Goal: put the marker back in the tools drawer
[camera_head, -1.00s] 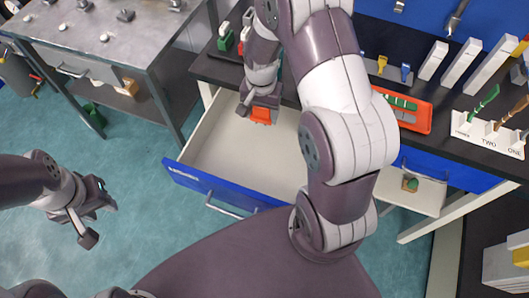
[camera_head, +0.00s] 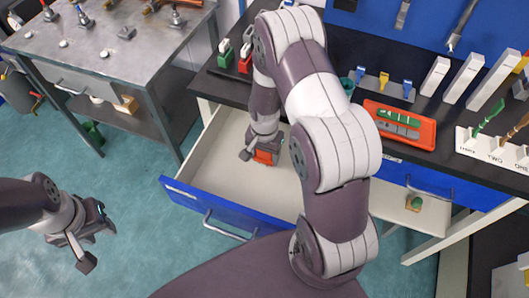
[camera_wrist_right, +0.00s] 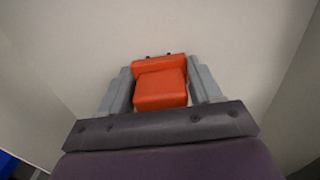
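My right gripper (camera_head: 264,157) reaches down inside the open drawer (camera_head: 212,207), which has a blue front and a pale interior. It is shut on an orange block-shaped thing, which I take to be the marker (camera_wrist_right: 160,88). In the right wrist view the orange thing sits between the two grey fingers (camera_wrist_right: 161,92), close over the pale drawer floor. I cannot tell whether it touches the floor. My left gripper (camera_head: 97,243) is open and empty over the floor at the left, apart from the drawer.
An orange tray (camera_head: 400,124) with green and grey tools lies on the black bench right of my arm. A metal table (camera_head: 105,45) stands at the upper left. The visible drawer interior is otherwise empty.

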